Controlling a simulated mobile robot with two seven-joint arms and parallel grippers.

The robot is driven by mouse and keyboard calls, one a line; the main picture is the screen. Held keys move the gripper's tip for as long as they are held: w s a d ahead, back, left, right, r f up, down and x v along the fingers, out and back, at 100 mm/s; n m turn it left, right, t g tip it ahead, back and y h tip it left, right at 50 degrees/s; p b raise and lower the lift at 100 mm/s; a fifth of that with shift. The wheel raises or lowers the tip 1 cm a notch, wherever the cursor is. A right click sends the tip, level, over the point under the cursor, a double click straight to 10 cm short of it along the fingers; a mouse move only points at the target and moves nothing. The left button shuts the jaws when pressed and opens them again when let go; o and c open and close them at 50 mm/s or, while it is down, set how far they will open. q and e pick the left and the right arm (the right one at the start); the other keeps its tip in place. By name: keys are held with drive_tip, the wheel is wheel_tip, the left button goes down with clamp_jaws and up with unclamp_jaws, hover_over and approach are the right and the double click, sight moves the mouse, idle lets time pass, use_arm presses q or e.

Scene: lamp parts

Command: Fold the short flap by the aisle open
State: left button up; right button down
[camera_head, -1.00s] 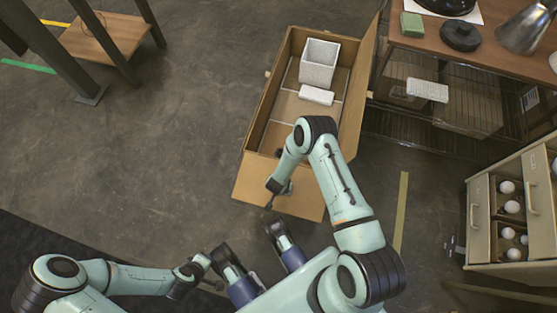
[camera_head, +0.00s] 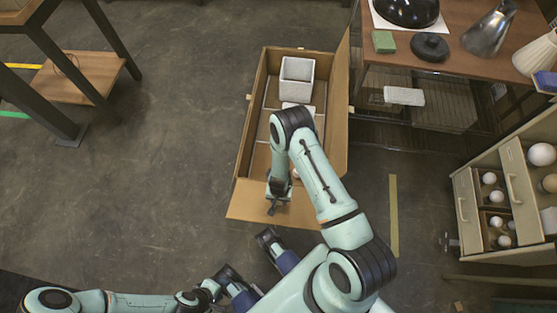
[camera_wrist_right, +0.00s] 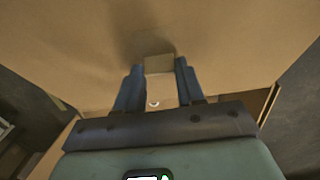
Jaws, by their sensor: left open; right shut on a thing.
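The open cardboard box (camera_head: 343,140) stands on the floor in the head view. Its near short flap (camera_head: 243,203) extends outward from the box's near end, toward me. My right gripper (camera_head: 278,207) is over this flap, shut on cardboard. In the right wrist view its fingers (camera_wrist_right: 158,85) stand either side of a small piece of cardboard, with a wide cardboard face behind it.
A white textured container (camera_head: 297,82) sits inside the box. A wooden table (camera_head: 465,62) with lamp parts stands close on the right. A cabinet (camera_head: 512,185) with open drawers of bulbs is at the right. The floor (camera_head: 165,160) left of the box is clear.

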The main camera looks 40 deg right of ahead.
drive_tip(key=shift+w+d+r, duration=0.1)
drive_tip(key=shift+w+d, duration=0.4)
drive_tip(key=shift+d, duration=0.15)
drive_tip(key=c, duration=0.7)
unclamp_jaws()
drive_tip(key=shift+s+a, duration=0.1)
drive_tip(key=shift+a, duration=0.05)
drive_tip(key=shift+a+r, duration=0.1)
drive_tip(key=r+p, duration=0.1)
drive_tip(key=r, duration=0.3)
drive_tip(key=r+p, duration=0.1)
drive_tip(key=r, duration=0.3)
drive_tip(key=r+p, duration=0.1)
drive_tip(key=r, duration=0.4)
drive_tip(key=shift+d, duration=0.25)
